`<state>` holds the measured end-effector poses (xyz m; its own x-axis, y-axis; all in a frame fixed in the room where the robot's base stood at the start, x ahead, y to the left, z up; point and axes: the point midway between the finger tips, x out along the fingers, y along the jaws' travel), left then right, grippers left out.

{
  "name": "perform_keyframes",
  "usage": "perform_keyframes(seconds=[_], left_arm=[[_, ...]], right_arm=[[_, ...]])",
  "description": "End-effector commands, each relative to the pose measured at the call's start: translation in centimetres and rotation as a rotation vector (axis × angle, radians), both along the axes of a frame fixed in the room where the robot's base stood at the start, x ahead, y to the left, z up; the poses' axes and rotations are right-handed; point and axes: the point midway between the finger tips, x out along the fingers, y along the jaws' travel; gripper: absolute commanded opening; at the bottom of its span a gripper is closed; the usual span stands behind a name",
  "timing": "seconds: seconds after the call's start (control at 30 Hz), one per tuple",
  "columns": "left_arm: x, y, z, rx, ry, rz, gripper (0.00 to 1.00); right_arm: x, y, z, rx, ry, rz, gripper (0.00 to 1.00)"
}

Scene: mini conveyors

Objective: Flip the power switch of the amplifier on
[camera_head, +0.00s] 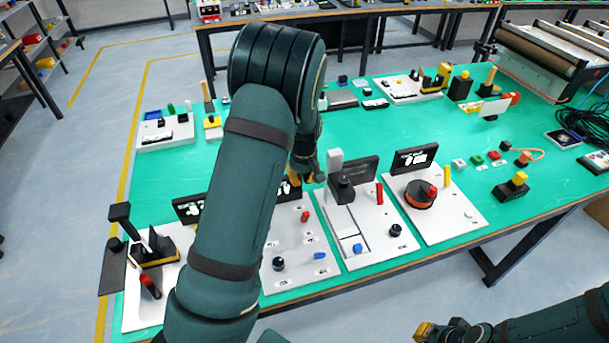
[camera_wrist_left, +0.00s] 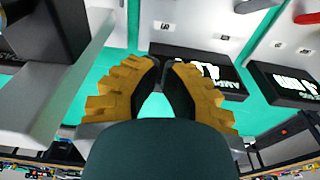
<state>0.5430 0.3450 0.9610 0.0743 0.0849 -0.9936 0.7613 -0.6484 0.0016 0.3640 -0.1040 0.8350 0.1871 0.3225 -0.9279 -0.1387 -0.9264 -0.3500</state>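A white panel (camera_head: 290,262) with a red switch (camera_head: 305,216), blue parts and a black knob is partly behind my left arm. To its right is a panel (camera_head: 375,255) with a red lever (camera_head: 379,193) and a blue button. My left gripper (camera_head: 305,178) is mostly hidden behind its arm, near the panels' back edge. In the left wrist view its yellow fingers (camera_wrist_left: 160,62) nearly meet at the tips, with nothing between them. My right gripper (camera_head: 430,330) is at the bottom edge.
A panel with an orange-red dial (camera_head: 420,195) stands further right. A black-topped device with a red lever (camera_head: 150,286) is at the front left. Black signs (camera_wrist_left: 198,70) stand close to the left fingers. The green table mat (camera_head: 420,125) has bare room behind the panels.

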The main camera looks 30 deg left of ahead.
Motion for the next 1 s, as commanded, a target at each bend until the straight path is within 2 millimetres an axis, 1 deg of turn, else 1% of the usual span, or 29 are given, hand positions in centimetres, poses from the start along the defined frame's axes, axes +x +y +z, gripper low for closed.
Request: perform_keyframes(seconds=[0.03, 0.3, 0.4, 0.6, 1.0], left_arm=[[0.0, 0.1, -1.4, 0.0, 0.005, 0.0, 0.0], [0.4, 0.5, -6.5, 0.0, 0.003, 0.001, 0.0], [-0.6, -0.8, -6.7, -0.001, 0.003, -0.003, 0.0], [-1.8, -2.1, -7.4, 0.0, 0.002, -0.002, 0.0], [-2.0, -2.4, -7.5, 0.0, 0.0, -0.001, 0.0]], right_arm=[[0.0, 0.0, -0.3, 0.0, 0.0, 0.0, 0.0], [-0.1, 0.1, -1.1, -0.001, 0.003, 0.002, 0.0], [-0.1, 0.1, -0.9, -0.001, 0.003, 0.002, 0.0], [-0.1, 0.1, -0.9, -0.001, 0.003, 0.002, 0.0], [-0.1, 0.1, -0.9, -0.001, 0.002, 0.001, 0.0]])
